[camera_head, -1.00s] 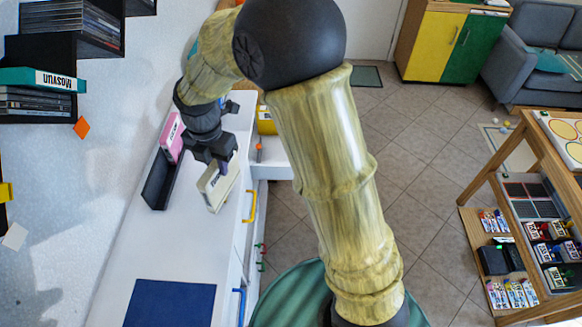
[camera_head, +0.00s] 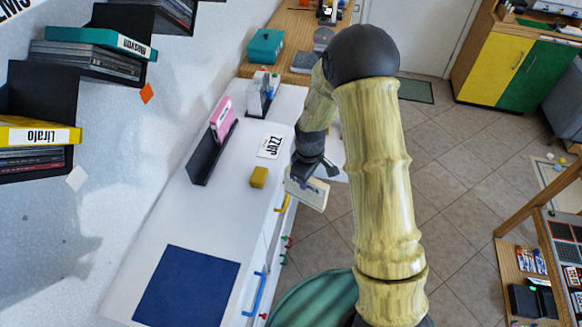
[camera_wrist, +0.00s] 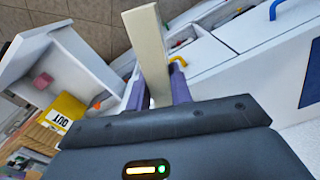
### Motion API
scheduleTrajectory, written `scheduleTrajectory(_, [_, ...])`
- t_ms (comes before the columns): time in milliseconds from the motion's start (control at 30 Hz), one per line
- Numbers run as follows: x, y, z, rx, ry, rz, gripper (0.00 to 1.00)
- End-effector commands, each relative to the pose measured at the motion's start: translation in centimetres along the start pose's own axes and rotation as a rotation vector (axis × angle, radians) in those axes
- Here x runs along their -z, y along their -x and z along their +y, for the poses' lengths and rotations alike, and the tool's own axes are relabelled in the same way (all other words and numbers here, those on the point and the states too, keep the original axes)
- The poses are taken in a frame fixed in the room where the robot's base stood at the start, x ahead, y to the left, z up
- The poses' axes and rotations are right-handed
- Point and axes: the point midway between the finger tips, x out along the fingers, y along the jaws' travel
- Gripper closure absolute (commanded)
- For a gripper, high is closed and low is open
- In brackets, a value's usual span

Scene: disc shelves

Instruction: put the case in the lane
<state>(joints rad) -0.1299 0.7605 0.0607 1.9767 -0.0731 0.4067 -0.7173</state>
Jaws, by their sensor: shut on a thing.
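My gripper (camera_head: 305,177) is shut on a cream case (camera_head: 313,195) and holds it at the right edge of the white counter, near the open drawer. In the wrist view the case (camera_wrist: 147,45) stands on edge between the purple fingertips of my gripper (camera_wrist: 157,88). A black holder (camera_head: 205,158) on the counter has a pink case (camera_head: 221,118) in its far end, and its near part looks empty. A white card reading JAZZ (camera_head: 271,146) lies right of it. I cannot tell which place is the lane.
Black stepped shelves (camera_head: 45,90) with disc cases hang on the left wall. A yellow block (camera_head: 259,177) and a blue mat (camera_head: 187,287) lie on the white counter (camera_head: 215,215). The wrist view shows an open drawer (camera_wrist: 75,60) and a yellow case marked OUT (camera_wrist: 62,112).

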Motion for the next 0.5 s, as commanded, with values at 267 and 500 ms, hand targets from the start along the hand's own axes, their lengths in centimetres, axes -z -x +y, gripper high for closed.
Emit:
scheduleTrajectory(267, [-4.6, -9.1, 2.6, -0.003, -0.579, -0.007, 1.0])
scheduleTrajectory(500, [-7.0, -16.9, 3.6, -0.011, -0.882, -0.005, 1.0])
